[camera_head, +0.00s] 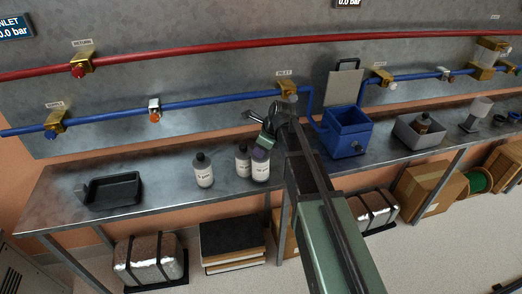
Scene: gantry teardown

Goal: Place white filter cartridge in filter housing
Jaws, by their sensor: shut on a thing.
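My gripper (258,127) is above the back of the bench, just left of and below the inlet valve (288,87). It is small and dark here. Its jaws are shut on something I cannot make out. A white cylinder (480,106) stands on the bench at the far right. It may be the white filter cartridge, but I cannot tell. A clear vessel with brass fittings (490,51) is on the wall at the upper right and may be the filter housing. An open blue box (347,132) with a raised lid stands right of my arm.
Several bottles, including a white one (203,173), stand left of my arm, close below the gripper. Red (200,50) and blue pipes with valves cross the wall behind.

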